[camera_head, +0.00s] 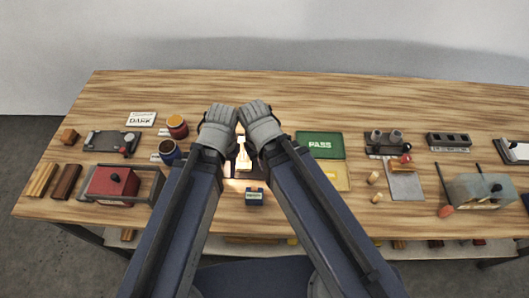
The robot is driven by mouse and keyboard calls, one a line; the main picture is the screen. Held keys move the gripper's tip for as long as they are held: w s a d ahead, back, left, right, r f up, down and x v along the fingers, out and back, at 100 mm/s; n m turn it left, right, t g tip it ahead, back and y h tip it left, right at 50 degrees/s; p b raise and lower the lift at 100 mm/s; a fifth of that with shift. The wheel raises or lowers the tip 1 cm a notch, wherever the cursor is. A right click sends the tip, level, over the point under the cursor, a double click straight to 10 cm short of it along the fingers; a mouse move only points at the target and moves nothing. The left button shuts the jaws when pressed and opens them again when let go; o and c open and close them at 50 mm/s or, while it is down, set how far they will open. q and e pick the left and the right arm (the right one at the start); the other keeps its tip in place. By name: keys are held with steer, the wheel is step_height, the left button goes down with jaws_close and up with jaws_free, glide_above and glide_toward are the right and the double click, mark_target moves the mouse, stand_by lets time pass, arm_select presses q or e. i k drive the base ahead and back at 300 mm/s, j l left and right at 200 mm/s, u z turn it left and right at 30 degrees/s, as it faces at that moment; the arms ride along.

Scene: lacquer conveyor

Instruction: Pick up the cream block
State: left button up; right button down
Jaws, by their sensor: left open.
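A small cream block (244,159) shows in the gap between my forearms, near a brightly lit patch of the table; its lower part and sides are partly hidden. My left gripper (219,122), grey and glove-like, is open just beyond the block and to its left. My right gripper (258,119) is beside it on the right, close to the left one. Its fingers face away from the camera, so I cannot tell its opening. Nothing shows clearly in either gripper.
A green PASS mat (320,145) lies to the right, with a yellow mat (336,176) in front. The table's back strip is clear.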

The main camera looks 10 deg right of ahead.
mark_target(244, 163)
steer(key=z, duration=1.15)
steer(key=k+j+z, duration=0.3)
steer(key=k+j, duration=0.25)
steer(key=k, duration=0.25)
steer(key=k+j, duration=0.25)
steer(key=k, duration=0.25)
